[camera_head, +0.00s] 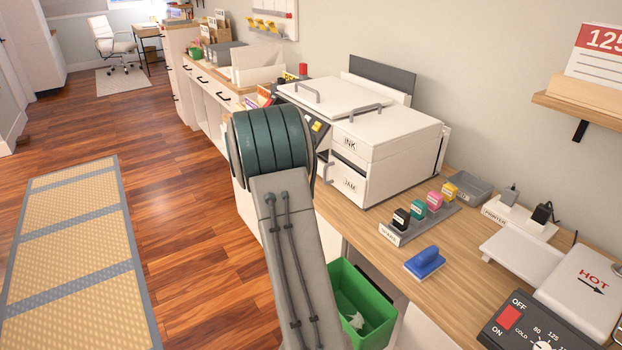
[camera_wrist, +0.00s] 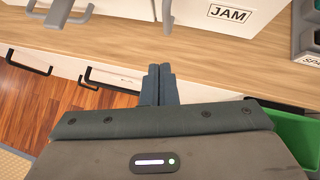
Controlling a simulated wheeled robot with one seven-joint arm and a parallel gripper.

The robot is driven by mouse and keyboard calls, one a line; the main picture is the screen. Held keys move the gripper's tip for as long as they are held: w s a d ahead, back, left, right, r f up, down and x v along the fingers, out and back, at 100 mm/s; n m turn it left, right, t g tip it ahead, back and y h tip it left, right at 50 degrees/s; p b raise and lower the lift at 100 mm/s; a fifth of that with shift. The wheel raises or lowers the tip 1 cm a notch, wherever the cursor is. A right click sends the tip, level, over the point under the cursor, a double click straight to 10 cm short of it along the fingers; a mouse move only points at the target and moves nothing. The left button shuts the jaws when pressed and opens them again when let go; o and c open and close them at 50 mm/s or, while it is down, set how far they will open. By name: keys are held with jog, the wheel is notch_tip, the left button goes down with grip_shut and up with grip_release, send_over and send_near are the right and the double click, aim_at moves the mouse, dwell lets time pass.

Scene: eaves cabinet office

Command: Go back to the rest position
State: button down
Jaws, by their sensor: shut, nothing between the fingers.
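My gripper (camera_wrist: 160,72) shows in the wrist view with its two dark fingers together and nothing between them. The fingertips are over the front part of the wooden counter (camera_wrist: 120,48), below the white machine's drawers. In the head view my arm rises from the bottom middle to a dark green joint in front of the white machine (camera_head: 400,140). The gripper itself is hidden behind the arm there.
The white machine has drawers marked INK and JAM (camera_wrist: 230,14). A green bin (camera_head: 375,310) stands beside my arm. The wooden floor (camera_head: 190,220) at left is clear except for a mat (camera_head: 80,250).

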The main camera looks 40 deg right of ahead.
jog(key=w+a+r+n+t+p, duration=0.35)
jog(key=a+r+n+t, duration=0.35)
jog(key=a+r+n, duration=0.7)
jog(key=s+a+r+n+t+y+p, duration=0.3)
jog(key=a+r+n+y, duration=0.5)
jog(key=a+n, duration=0.6)
jog(key=s+a+f+n+g+y+p, duration=0.1)
jog(key=s+a+n+g+y, duration=0.1)
jog(key=s+a+n, duration=0.45)
jog(key=s+a+f+n+g+y+p, duration=0.1)
jog(key=s+a+n+g, duration=0.15)
jog(key=s+n, duration=0.6)
jog(key=s+f+n+g+h+p, duration=0.1)
jog(key=s+f+n+g, duration=0.1)
jog(key=s+n, duration=0.2)
jog(key=s+d+f+n+g+p, duration=0.1)
jog(key=s+n, duration=0.3)
jog(key=s, duration=0.7)
jog(key=shift+d+f+n+g+h, duration=0.3)
jog(key=shift+f+g+h, duration=0.1)
jog(key=shift+g, duration=0.35)
